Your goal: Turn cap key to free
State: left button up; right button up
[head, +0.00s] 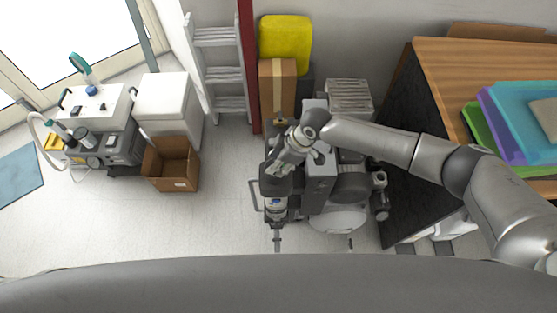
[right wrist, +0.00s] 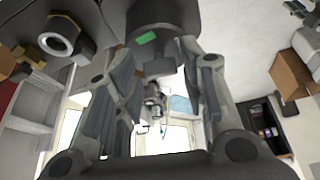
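A grey dental compressor (head: 318,178) with dark rounded tanks stands on the floor in the middle right of the head view. A dark upright cylinder (head: 275,208) with a pale label is at its left side. My right gripper (head: 272,171) is at the top of that cylinder. In the right wrist view its fingers (right wrist: 157,72) are apart, on either side of a dark cylinder end (right wrist: 165,22) with a green mark and a small grey block (right wrist: 160,67). I cannot tell whether this block is the cap key, or whether the fingers touch it. My left gripper is not in view.
A wooden-topped bench (head: 440,70) with coloured trays stands at the right. A ladder (head: 217,70), a brown carton (head: 277,88) and a yellow container (head: 286,42) are behind. An open box (head: 171,165) and a second unit (head: 100,108) are left. The floor between is clear.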

jog(key=c, duration=0.6)
jog(key=n+b, duration=0.1)
jog(key=b, duration=0.1)
jog(key=shift+w+f+n+g+b, duration=0.1)
jog(key=shift+f+n+g+b, duration=0.1)
jog(key=shift+n+g+b, duration=0.2)
jog(key=shift+n+b, duration=0.3)
jog(key=shift+r+n, duration=0.25)
jog(key=shift+n, duration=0.05)
jog(key=o, duration=1)
